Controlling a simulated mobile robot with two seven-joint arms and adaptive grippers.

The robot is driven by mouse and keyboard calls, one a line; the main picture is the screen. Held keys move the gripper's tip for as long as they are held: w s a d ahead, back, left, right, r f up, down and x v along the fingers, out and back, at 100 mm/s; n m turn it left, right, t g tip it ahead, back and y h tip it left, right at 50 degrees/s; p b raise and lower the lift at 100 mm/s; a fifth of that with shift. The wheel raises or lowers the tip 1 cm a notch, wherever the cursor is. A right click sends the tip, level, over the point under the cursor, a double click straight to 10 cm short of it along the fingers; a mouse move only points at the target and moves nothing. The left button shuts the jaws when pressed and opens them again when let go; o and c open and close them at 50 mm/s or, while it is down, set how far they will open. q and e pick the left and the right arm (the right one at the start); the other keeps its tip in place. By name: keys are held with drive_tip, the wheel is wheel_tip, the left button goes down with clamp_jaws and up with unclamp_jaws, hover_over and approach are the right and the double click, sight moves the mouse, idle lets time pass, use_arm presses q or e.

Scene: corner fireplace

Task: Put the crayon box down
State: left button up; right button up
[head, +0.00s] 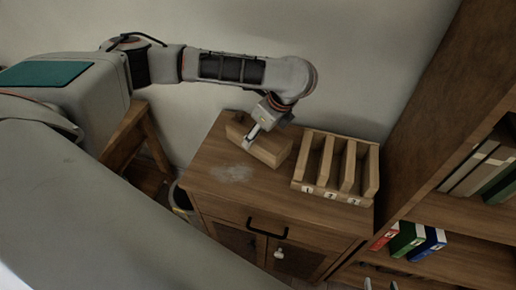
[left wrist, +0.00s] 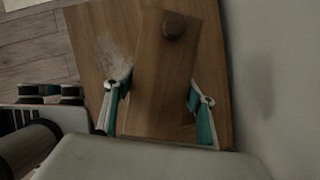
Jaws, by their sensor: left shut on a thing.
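The crayon box is a plain wooden box (head: 270,152) at the back of the brown cabinet top (head: 225,172). My left gripper (head: 254,131) comes down on it from above. In the left wrist view its teal-lined fingers (left wrist: 160,95) stand on either side of the box (left wrist: 160,65), which has a round dark knob at one end. The gripper is shut on the box. I cannot tell whether the box touches the cabinet top or hangs just above it. My right gripper (head: 380,284) shows only as two fingertips at the bottom edge, apart with nothing visible between them.
A wooden rack (head: 312,189) with three numbered slots stands just right of the box. A pale smudge (head: 232,173) marks the bare front left of the top. A tall bookshelf (head: 430,110) with binders rises at the right. The wall is close behind.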

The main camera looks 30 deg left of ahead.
use_arm(q)
drive_tip(key=shift+f, duration=0.95)
wheel_tip(320, 180, down, 4)
drive_tip(key=shift+r+b, duration=0.15)
drive_tip(key=shift+b, duration=0.75)
use_arm(e)
drive_tip(key=f, duration=0.3)
drive_tip(key=shift+s+d, duration=0.2)
drive_tip(key=shift+s, duration=0.1)
use_arm(q)
drive_tip(key=shift+r, duration=0.1)
use_arm(e)
drive_tip(key=shift+r, duration=0.1)
use_arm(q)
drive_tip(key=o, duration=1.2)
use_arm(e)
drive_tip(key=shift+w+r, duration=0.1)
drive_tip(key=shift+r, duration=0.2)
